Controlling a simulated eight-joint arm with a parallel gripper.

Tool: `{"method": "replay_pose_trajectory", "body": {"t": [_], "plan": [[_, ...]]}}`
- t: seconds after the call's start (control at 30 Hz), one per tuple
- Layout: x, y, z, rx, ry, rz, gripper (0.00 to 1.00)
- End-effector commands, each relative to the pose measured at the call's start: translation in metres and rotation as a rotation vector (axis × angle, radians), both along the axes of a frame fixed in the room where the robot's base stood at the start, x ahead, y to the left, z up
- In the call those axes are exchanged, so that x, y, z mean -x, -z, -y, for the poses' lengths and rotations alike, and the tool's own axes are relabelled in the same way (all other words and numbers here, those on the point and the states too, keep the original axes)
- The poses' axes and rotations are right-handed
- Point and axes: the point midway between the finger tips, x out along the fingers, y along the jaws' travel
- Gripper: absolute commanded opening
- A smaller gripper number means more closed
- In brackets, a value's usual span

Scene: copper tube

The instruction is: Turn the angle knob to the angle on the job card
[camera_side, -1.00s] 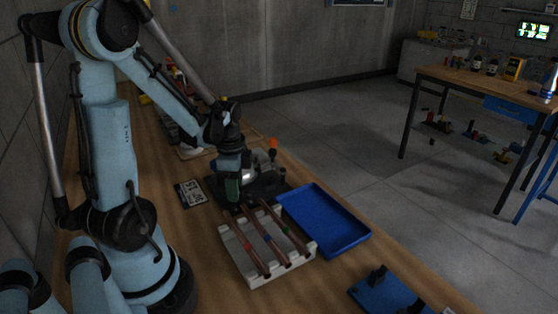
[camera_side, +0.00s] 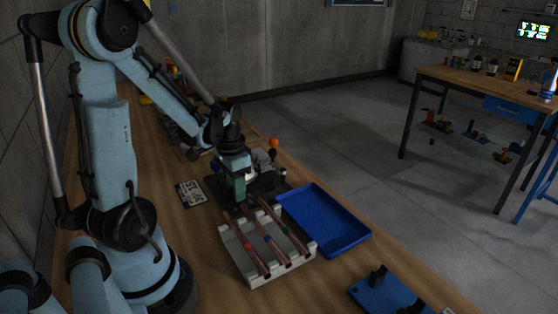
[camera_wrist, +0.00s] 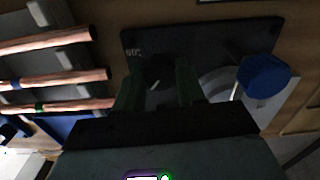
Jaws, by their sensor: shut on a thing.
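The angle knob (camera_wrist: 158,72) is a dark round knob with a pale pointer line, on a black base plate (camera_wrist: 203,38) in the wrist view. My gripper (camera_wrist: 158,88) has its green fingers on both sides of the knob and is shut on it. In the side view my gripper (camera_side: 239,190) points down at the bender's dark base, and the knob is hidden there. The job card (camera_side: 191,193) lies flat on the bench left of the base; its large characters are too small to read surely.
A pale rack (camera_side: 238,259) holds copper tubes (camera_side: 250,249) with coloured bands, close in front of my gripper. A blue tray (camera_side: 345,239) lies to its right. A blue hexagonal knob (camera_wrist: 263,75) stands beside my fingers. A blue fixture (camera_side: 385,293) sits at the front right.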

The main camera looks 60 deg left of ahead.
Motion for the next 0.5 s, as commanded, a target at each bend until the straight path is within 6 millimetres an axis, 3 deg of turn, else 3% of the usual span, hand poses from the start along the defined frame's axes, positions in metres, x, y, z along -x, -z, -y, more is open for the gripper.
{"method": "replay_pose_trajectory", "body": {"t": [0.5], "plan": [[-0.0001, -0.0004, 0.0010, 0.000, -0.468, -0.001, 0.09]]}}
